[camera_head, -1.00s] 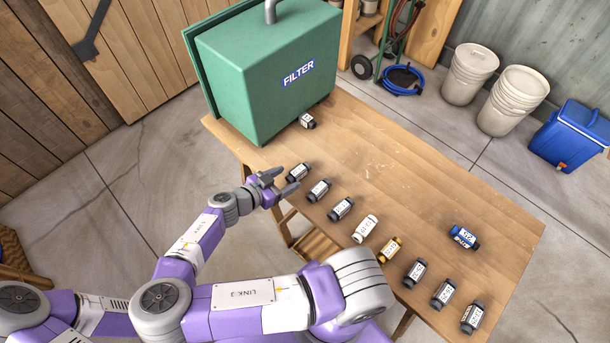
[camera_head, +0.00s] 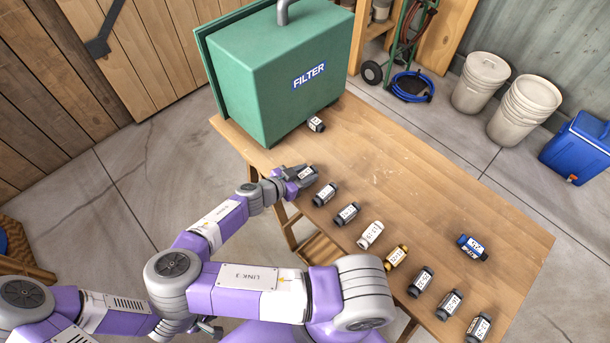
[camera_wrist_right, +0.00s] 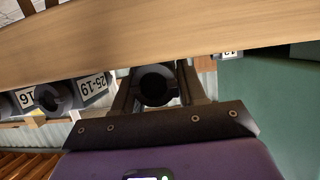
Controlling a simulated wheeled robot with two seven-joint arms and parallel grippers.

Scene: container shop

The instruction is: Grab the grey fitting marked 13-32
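A dark grey fitting (camera_head: 306,172) with a white label lies at the left end of the row on the table. Its marking is too small to read in the head view. My right gripper (camera_head: 298,177) is down at this fitting, with a finger on each side of it. The right wrist view shows the fitting's round open end (camera_wrist_right: 155,87) between the two fingers. It nearly fills the space between them, and I cannot tell whether the fingers press on it. Its label is hidden there. My left gripper is not in view.
A dark grey fitting marked 25-19 (camera_wrist_right: 82,92) lies close beside it. Several more fittings continue the row, including a white one (camera_head: 370,235) and a golden one (camera_head: 396,256). A blue fitting (camera_head: 472,247) lies apart. The green FILTER box (camera_head: 285,75) stands at the back left, with a fitting (camera_head: 316,124) near it.

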